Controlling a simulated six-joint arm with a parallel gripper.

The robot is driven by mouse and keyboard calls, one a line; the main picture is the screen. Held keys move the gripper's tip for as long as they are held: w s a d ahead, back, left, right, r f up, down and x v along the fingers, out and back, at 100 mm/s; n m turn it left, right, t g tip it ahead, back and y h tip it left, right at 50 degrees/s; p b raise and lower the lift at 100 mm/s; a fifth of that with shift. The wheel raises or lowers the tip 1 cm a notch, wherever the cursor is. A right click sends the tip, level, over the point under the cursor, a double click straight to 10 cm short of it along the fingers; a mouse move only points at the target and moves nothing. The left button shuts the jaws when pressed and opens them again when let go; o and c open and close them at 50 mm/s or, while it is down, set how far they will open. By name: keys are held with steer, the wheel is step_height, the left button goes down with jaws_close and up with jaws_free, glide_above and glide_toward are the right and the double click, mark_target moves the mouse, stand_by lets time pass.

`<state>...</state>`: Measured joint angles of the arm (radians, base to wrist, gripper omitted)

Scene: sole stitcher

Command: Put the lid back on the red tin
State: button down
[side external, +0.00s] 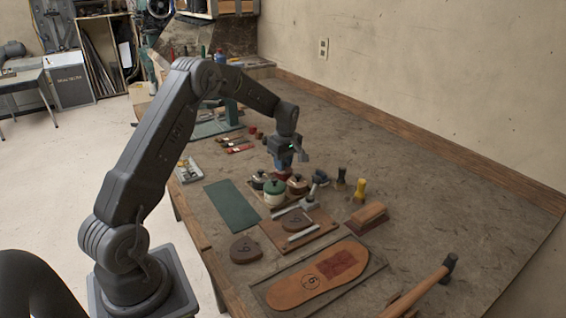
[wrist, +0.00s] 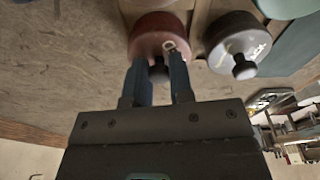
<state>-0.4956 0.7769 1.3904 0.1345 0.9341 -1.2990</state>
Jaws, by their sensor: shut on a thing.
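My gripper (side external: 284,164) points down over the group of tins on the bench in the side view. In the wrist view my gripper (wrist: 157,62) has its two blue-grey fingers either side of a dark knob, shut on the lid of the red tin (wrist: 148,32). The lid is a dull red disc with a small pale mark. A bit of red (side external: 282,171) shows just below my fingers in the side view. The red tin's body is hidden or too small to make out, so I cannot tell whether the lid touches it.
A green-lidded cream tin (side external: 274,195), a brown tin (side external: 297,185) and a dark tin (side external: 259,179) crowd the spot. Bare bench lies toward the wall.

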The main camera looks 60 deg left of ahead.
steer(key=shift+c, duration=2.3)
jaws_free()
steer(key=shift+r, duration=3.5)
jaws_close()
